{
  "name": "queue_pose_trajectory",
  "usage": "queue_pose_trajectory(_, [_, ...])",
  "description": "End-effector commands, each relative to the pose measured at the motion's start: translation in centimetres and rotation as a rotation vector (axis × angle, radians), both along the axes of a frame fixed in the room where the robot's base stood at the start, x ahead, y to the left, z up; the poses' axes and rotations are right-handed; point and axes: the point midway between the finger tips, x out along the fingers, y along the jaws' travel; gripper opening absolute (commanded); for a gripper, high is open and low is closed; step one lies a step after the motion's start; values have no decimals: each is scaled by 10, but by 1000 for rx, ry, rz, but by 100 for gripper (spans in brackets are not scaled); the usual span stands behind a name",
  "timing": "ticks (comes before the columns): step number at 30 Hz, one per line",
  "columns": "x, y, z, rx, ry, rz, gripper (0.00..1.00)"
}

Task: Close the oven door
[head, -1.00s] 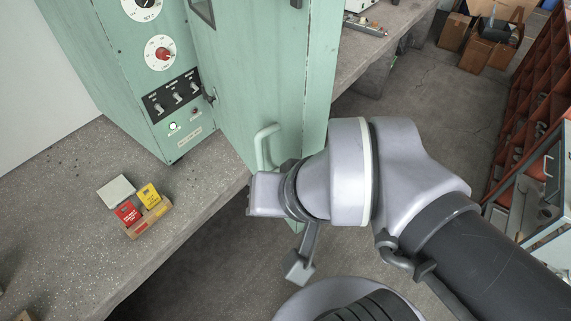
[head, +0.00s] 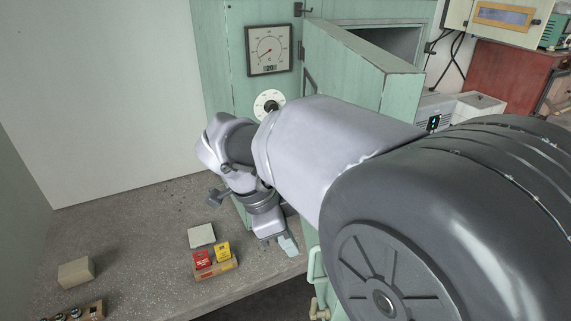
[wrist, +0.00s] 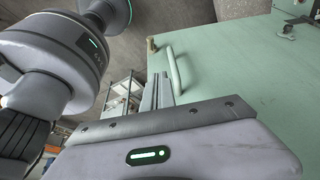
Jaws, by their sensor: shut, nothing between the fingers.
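The green oven (head: 235,90) stands on the concrete bench. Its door (head: 340,62) stands open, swung out toward me, with part of the dark cavity (head: 395,45) showing behind it. The pale green bar handle (head: 317,266) is low on the door's outer face; my arm hides much of the door. My gripper (head: 288,246) is on the left, outer-face side of the door, near the handle. In the wrist view, its shut, empty fingers (wrist: 158,88) lie just left of the handle (wrist: 174,68), in front of the door (wrist: 235,70). Contact cannot be told.
On the bench (head: 140,235) lie a small tray (head: 217,271) with red and yellow boxes, a pale flat block (head: 201,235) and a tan block (head: 76,272). A dial gauge (head: 269,50) is on the oven front. Equipment stands beyond the door at right.

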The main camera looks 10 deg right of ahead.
Motion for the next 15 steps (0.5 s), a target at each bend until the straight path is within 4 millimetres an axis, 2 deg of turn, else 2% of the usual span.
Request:
queue_pose_trajectory(2, [4,1,-3,-18,-6,-31,0])
queue_pose_trajectory(5, [3,-4,-17,-20,-7,-37,0])
queue_pose_trajectory(15, [1,-32,-88,-18,-5,-34,0])
